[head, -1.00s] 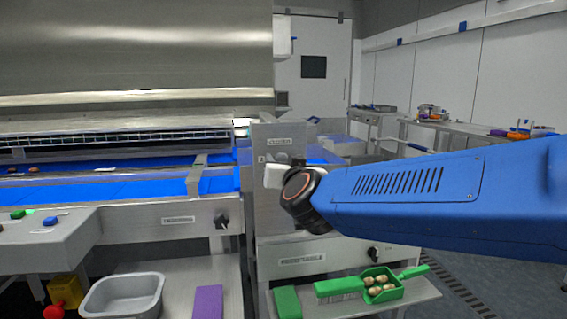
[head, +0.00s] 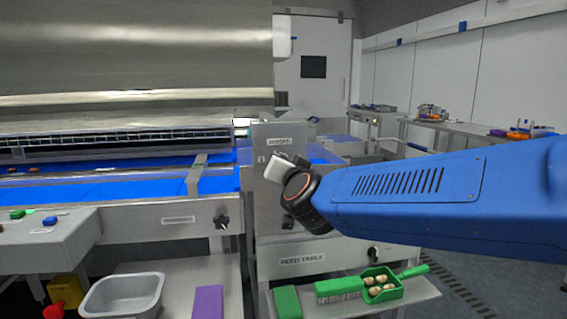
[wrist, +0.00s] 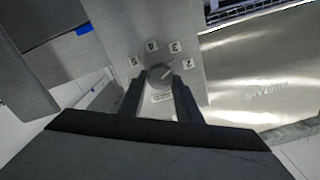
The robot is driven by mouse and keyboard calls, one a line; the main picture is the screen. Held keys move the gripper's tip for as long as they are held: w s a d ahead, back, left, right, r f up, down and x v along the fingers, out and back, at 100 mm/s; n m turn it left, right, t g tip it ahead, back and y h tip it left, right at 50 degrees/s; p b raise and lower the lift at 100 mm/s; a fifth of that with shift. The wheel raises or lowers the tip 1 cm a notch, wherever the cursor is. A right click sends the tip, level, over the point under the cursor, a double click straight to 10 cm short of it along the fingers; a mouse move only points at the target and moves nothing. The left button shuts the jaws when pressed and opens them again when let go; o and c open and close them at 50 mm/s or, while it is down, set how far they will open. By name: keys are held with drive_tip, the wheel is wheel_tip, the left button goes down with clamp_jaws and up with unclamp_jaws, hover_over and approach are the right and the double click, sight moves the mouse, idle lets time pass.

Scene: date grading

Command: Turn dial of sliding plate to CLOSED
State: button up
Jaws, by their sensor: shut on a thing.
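The grey round dial (wrist: 159,73) sits on the upright metal plate (wrist: 123,22), with number tags 2, 3, 4 and 5 around it in the wrist view. A pale mark on the dial seems to point up and right, toward the side of tags 2 and 3. A small white label (wrist: 161,98), too blurred to read surely, lies between my fingers. My gripper (wrist: 161,84) is shut on the dial, one finger on each side. In the head view, my gripper (head: 287,167) is tilted in front of the plate (head: 264,210) and hides the dial.
A blue belt (head: 130,188) runs at left of the plate. Below are a lower knob (head: 373,254), a green scoop (head: 390,293) holding several dates, a grey tub (head: 122,295) and a purple block (head: 207,302). The polished hood (head: 130,50) stands behind.

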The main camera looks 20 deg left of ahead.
drive_tip(key=shift+f+m, duration=0.15)
drive_tip(key=shift+m, duration=3.75)
drive_tip(key=shift+f+m, duration=0.2)
drive_tip(key=shift+m, duration=3.7)
drive_tip(key=shift+f+m, duration=0.15)
drive_tip(key=shift+m, duration=3.75)
drive_tip(key=o, duration=1)
drive_tip(key=shift+o, duration=0.2)
drive_tip(key=shift+d, duration=0.1)
drive_tip(key=v, duration=1.7)
drive_tip(key=shift+s, duration=0.2)
